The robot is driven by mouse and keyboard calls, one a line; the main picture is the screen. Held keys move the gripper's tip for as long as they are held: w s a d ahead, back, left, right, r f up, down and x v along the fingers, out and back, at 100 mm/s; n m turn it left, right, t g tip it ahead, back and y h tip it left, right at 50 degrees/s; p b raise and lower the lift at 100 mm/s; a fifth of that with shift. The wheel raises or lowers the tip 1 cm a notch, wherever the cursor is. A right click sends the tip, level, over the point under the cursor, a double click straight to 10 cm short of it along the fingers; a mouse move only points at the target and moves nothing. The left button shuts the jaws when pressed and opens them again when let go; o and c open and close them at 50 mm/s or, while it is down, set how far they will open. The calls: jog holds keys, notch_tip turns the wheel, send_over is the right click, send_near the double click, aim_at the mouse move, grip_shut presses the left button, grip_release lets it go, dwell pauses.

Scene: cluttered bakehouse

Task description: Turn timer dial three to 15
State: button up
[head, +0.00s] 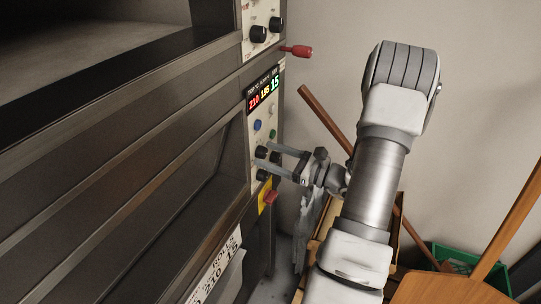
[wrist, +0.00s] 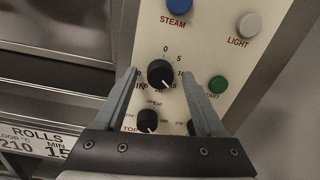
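A black timer dial (wrist: 161,72) sits on the pale oven panel in the wrist view, with 0, 5 and 10 printed around its upper right and MIN at its left. I cannot clearly read its pointer. My gripper (wrist: 159,75) is open, with one finger on each side of this dial; whether they touch it I cannot tell. In the head view my gripper (head: 265,154) reaches left to the black knobs on the lower panel. The display (head: 264,92) above them reads 210, 195 and a green 15.
A second black knob (wrist: 148,120), marked TOP, sits just below the dial. Blue STEAM (wrist: 179,6), white LIGHT (wrist: 247,24) and green START (wrist: 218,85) buttons surround it. Wooden poles and a green crate (head: 455,259) stand right.

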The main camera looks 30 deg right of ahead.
jog(key=v, duration=1.7)
jog(key=shift+s, duration=0.25)
